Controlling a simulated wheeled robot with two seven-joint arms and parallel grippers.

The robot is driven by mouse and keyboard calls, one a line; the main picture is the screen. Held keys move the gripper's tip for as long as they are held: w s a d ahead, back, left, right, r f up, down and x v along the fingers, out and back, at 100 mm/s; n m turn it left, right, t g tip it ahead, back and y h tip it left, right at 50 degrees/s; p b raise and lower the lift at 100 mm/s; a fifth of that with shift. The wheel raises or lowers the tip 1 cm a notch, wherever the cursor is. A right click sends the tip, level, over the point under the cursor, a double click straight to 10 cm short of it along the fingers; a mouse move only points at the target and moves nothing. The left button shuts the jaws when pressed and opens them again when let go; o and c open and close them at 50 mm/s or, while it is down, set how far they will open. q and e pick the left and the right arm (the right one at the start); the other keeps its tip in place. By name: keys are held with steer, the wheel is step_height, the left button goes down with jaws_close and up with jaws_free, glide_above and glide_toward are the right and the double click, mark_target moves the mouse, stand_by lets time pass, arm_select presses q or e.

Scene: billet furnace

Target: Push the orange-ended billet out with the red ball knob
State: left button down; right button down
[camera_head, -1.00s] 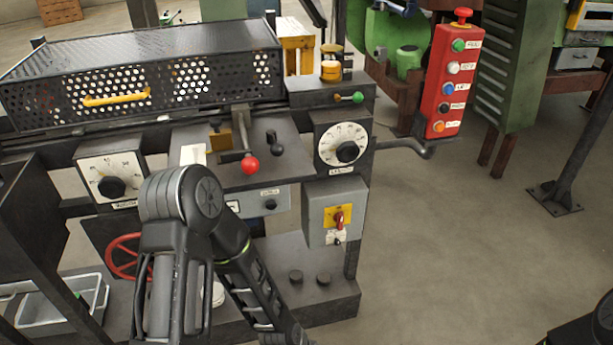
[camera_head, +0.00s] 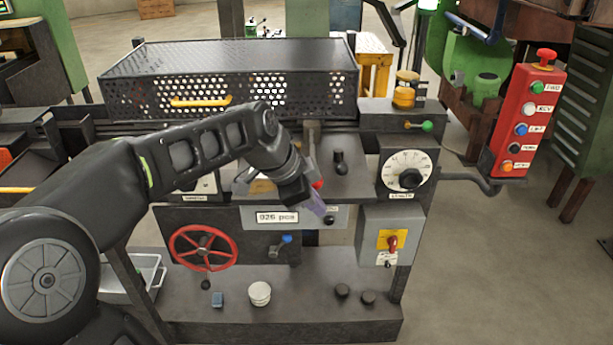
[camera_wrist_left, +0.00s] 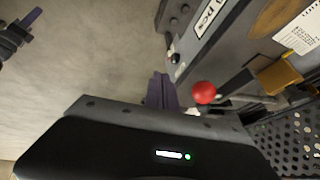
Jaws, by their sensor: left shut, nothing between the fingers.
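The red ball knob (camera_head: 318,184) shows just past my left gripper (camera_head: 317,206) in the head view, partly hidden by it. In the left wrist view the red ball knob (camera_wrist_left: 204,92) is on a rod, to the right of the purple fingers of my left gripper (camera_wrist_left: 160,88). The fingers are shut and empty, and a gap shows between them and the knob there. A dark gripper with a purple tip, seemingly my right gripper (camera_wrist_left: 28,22), is at the upper left of that view; its jaws are unclear. I see no orange-ended billet.
A perforated cover (camera_head: 230,65) with a yellow handle (camera_head: 201,102) spans the back. A black lever (camera_head: 340,160) and a dial (camera_head: 406,170) stand right of the knob. A red handwheel (camera_head: 203,247) is below. A red button box (camera_head: 523,120) hangs at the right.

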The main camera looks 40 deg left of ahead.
arm_select(q)
steer(key=s+a+r+m, duration=0.1)
steer(key=s+r, duration=0.2)
steer(key=r, duration=0.3)
steer(key=s+a+r+m+t, duration=0.1)
steer(key=s+a+r, duration=0.1)
steer(key=s+r, duration=0.2)
step_height(320, 180, up, 2)
steer(key=shift+s+r+m+y, duration=0.1)
steer(key=shift+s+m+y, duration=0.15)
steer(key=shift+m+y, duration=0.05)
steer(key=w+a+r+p+x, duration=0.1)
steer(key=w+p+x, duration=0.1)
steer(key=x, duration=1)
steer(key=shift+w+a+f+p, duration=0.15)
steer(key=shift+w+a+p, duration=0.1)
steer(key=shift+a+p, duration=0.4)
